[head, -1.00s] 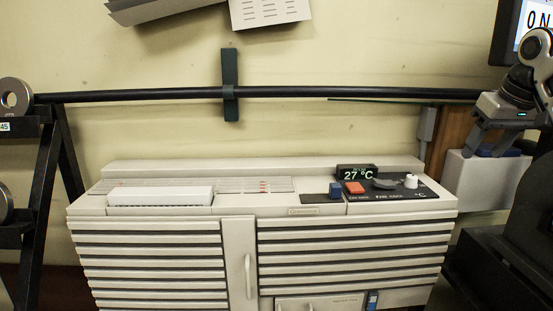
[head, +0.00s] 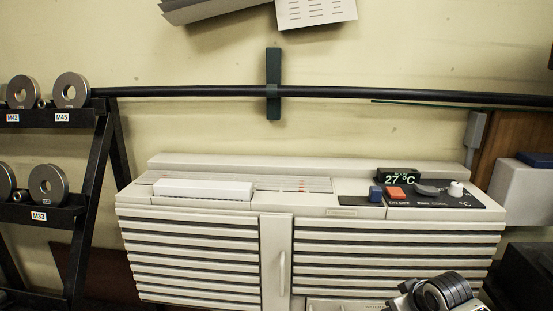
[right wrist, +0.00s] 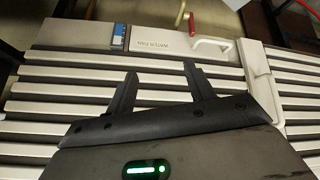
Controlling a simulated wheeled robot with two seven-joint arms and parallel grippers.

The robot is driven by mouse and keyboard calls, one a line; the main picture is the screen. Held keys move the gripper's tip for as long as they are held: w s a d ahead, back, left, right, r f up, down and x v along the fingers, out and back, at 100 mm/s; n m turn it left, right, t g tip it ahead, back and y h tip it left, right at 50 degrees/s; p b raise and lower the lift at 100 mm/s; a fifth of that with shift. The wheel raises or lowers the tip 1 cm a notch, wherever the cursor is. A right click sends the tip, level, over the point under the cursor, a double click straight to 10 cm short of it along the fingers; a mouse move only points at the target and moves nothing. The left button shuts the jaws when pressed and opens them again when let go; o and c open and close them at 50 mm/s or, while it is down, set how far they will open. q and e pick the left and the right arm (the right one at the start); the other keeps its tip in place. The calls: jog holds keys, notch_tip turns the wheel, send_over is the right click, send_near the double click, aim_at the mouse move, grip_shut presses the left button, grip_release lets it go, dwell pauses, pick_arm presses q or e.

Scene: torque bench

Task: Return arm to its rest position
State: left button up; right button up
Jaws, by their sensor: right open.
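My right arm (head: 440,294) shows at the bottom right of the head view, low in front of the white slatted unit (head: 270,226). In the right wrist view my right gripper (right wrist: 160,70) has its two dark fingers apart with nothing between them. The fingers are over the slatted front of the unit; I cannot tell the exact gap to it. A green light glows on the gripper body. My left gripper is in neither view.
A black rack (head: 103,160) with metal rings stands left. A dark bar (head: 180,91) crosses the wall.

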jog(key=s+a+f+t+y, duration=0.1)
jog(key=s+a+f+y, duration=0.1)
jog(key=s+a+f, duration=1)
jog(key=s+a+r+t, duration=0.1)
jog(key=s+t, duration=0.1)
jog(key=s, duration=1.1)
jog(key=shift+s+a+r+m, duration=0.25)
jog(key=shift+a+m, duration=0.05)
jog(key=shift+a, duration=0.1)
